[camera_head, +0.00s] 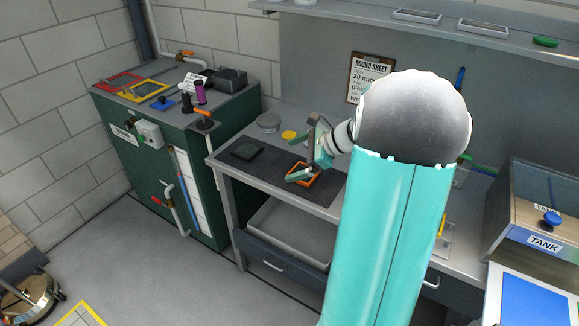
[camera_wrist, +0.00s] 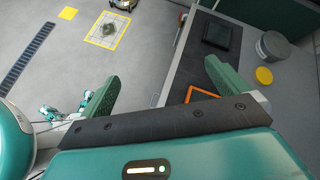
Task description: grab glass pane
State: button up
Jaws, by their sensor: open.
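I cannot tell for sure which thing is the glass pane. An orange square frame (camera_head: 302,173) lies on the dark mat (camera_head: 325,187) on the bench; whether glass is in it I cannot tell. It also shows in the wrist view (camera_wrist: 203,92), partly hidden by my gripper. A dark square plate (camera_head: 246,151) lies flat on the mat to its left, and also shows in the wrist view (camera_wrist: 220,34). My gripper (camera_head: 310,162) is open and empty above the orange frame; its spread fingers show in the wrist view (camera_wrist: 162,86).
A grey round tin (camera_head: 268,123) and a yellow disc (camera_head: 289,135) stand behind the mat. A green cabinet (camera_head: 180,180) with red and yellow frames on top is at left. A tank box (camera_head: 535,215) is at right. My arm hides the bench's middle.

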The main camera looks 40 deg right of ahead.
jog(key=s+d+f+m+t+h, duration=0.1)
jog(key=d+f+m+t, duration=0.1)
jog(key=d+m, duration=0.35)
jog(key=s+d+f+m+t, duration=0.2)
jog(key=d+f, duration=0.1)
jog(key=d, duration=0.5)
notch_tip(320, 180, down, 8)
jog(key=shift+w+r, duration=0.15)
jog(key=shift+r, duration=0.05)
jog(key=shift+h, duration=0.3)
jog(key=x, duration=0.7)
jog(key=shift+w+a+f, duration=0.15)
jog(key=c, duration=1)
